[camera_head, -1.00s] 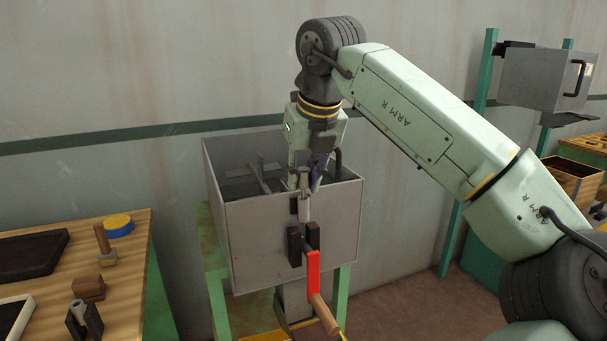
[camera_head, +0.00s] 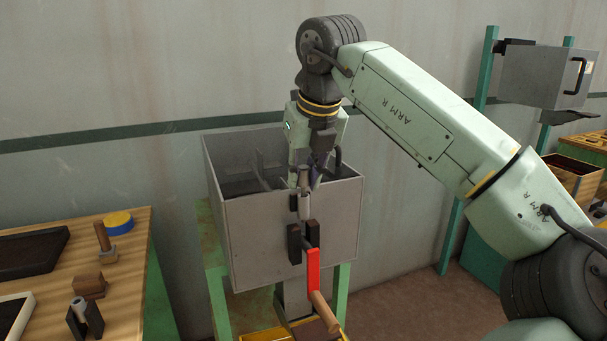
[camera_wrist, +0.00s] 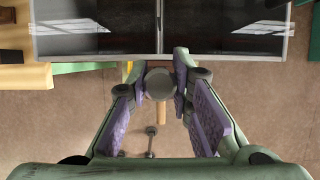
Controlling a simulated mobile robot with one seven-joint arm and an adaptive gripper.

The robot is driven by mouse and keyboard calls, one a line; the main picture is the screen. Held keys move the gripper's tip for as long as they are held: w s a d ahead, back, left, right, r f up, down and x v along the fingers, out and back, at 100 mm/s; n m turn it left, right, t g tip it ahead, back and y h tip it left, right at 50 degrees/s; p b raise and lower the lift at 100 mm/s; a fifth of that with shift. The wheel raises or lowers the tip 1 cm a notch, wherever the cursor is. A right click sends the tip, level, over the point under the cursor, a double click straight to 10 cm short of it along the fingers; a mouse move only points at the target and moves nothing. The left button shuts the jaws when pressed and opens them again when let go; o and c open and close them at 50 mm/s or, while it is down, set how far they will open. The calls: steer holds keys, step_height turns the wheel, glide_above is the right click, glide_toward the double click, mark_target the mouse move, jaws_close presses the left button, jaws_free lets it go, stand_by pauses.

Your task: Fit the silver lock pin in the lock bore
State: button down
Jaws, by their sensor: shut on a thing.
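The silver lock pin (camera_head: 304,181) is upright in my gripper (camera_head: 304,184), in front of the grey drum box's front wall. In the wrist view its round end (camera_wrist: 158,82) sits between the purple pads of my gripper (camera_wrist: 160,85). The pin's lower part is at a small dark bracket (camera_head: 294,203) on the box front, which looks like the lock bore's mount. I cannot tell whether the pin's tip is inside the bore; the bore's opening is hidden.
The open grey box (camera_head: 245,230) stands on a green frame. A red crank (camera_head: 313,270) with a wooden handle (camera_head: 323,312) hangs below a dark block pair. A wooden bench (camera_head: 130,265) at left holds several parts, including a grey cylinder (camera_head: 79,305) in a dark cradle.

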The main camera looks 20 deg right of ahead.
steer(key=shift+r+p, duration=2.6)
steer(key=shift+r, duration=0.65)
steer(key=shift+f+b, duration=2.65)
steer(key=shift+f, duration=1.15)
steer(key=c, duration=1.4)
jaws_free()
steer(key=shift+o, duration=0.2)
steer(key=shift+s+r, duration=0.2)
steer(key=shift+r, duration=0.25)
steer(key=s, duration=1.2)
steer(key=shift+d, duration=0.2)
